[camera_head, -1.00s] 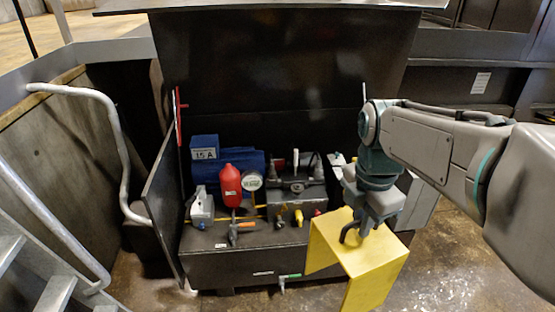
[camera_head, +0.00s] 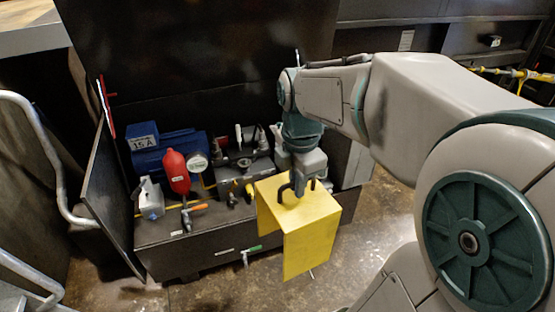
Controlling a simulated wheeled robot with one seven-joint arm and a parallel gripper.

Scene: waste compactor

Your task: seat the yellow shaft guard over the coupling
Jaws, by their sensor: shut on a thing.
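The yellow shaft guard (camera_head: 312,238) is a folded sheet with a flat top, downturned sides and a dark handle on top. My gripper (camera_head: 300,190) is shut on the handle from above. The guard hangs roughly level at the front right of the dark power unit, over its front edge. The coupling cannot be made out; the guard and my gripper cover part of the unit behind them.
On the unit stand a red accumulator bottle (camera_head: 175,172), a round gauge (camera_head: 197,164), a grey box (camera_head: 150,198) and an orange-handled valve (camera_head: 198,207). An open dark door (camera_head: 108,205) stands at the left. A green-handled valve (camera_head: 250,250) sticks out in front. Wet floor lies ahead.

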